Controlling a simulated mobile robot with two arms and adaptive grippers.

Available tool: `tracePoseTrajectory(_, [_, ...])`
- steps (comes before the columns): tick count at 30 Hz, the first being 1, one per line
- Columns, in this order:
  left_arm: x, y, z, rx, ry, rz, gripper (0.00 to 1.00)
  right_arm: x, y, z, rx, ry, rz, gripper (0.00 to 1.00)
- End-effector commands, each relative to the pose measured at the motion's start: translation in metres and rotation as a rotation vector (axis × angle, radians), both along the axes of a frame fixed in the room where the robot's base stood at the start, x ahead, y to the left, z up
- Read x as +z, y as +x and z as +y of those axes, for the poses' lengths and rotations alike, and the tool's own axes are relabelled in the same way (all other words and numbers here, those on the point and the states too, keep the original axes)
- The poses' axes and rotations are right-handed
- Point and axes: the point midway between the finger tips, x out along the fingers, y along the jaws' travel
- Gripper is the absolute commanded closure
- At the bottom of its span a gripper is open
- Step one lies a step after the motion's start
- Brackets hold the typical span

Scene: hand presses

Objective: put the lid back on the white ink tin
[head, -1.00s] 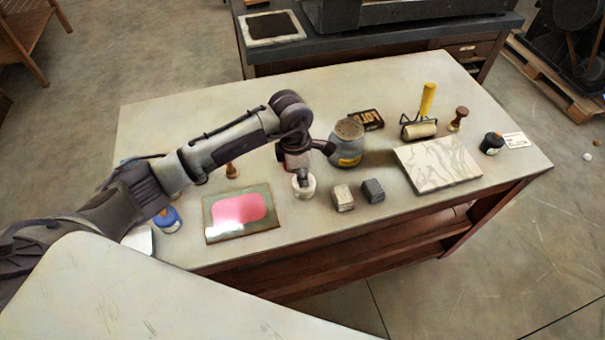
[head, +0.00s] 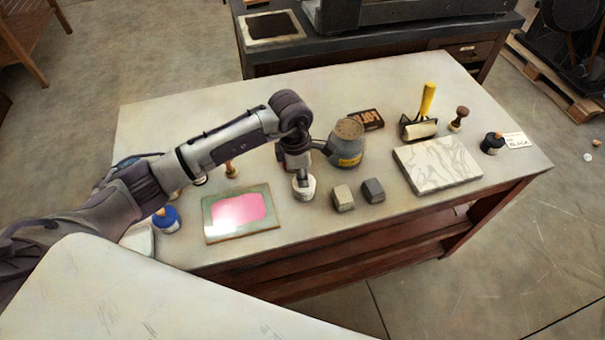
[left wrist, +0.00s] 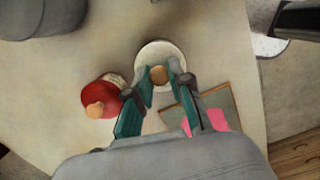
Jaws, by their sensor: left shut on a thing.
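The white ink tin (head: 304,193) stands on the table near its front edge, right of the glass slab with pink ink. It also shows in the left wrist view as a pale round shape (left wrist: 145,51). My left gripper (head: 302,175) points down over the tin. In the left wrist view its fingers (left wrist: 160,74) are shut on the small tan knob of the lid (left wrist: 160,73), centred over the tin. Fingers and knob cover part of the lid, and I cannot tell whether its rim touches the tin. My right gripper is not in view.
The inked slab (head: 214,230) lies left of the tin, and two grey blocks (head: 343,197) stand right of it. A grey jar (head: 346,145) is behind. A red tin (left wrist: 105,92) stands close by in the left wrist view. A blue tin (head: 166,220) is farther left.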

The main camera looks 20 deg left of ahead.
Motion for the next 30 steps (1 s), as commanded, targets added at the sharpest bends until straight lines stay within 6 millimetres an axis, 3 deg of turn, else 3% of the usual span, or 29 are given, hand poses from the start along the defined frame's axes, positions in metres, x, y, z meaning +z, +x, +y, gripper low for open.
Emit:
tracePoseTrajectory(4, [0.0002,0.0002,0.0001,0.0,0.0,0.0,0.99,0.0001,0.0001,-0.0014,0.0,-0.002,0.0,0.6])
tracePoseTrajectory(5, [0.0002,0.0002,0.0001,0.0,0.0,0.0,0.75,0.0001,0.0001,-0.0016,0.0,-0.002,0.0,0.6])
tracePoseTrajectory(9, [0.0002,0.0001,0.0002,0.001,0.0,0.0,0.51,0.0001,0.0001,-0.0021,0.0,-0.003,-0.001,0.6])
tracePoseTrajectory(16, [0.0001,0.0001,0.0002,0.001,0.0,0.0,0.51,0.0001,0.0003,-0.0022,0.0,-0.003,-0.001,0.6])
tracePoseTrajectory(21, [0.0,0.0001,0.0002,0.001,0.0,0.0,0.25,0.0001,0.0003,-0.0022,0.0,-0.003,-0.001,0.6])
tracePoseTrajectory(30, [0.0006,0.0002,0.0001,0.001,0.0,-0.001,0.25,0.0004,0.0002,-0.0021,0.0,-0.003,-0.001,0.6])
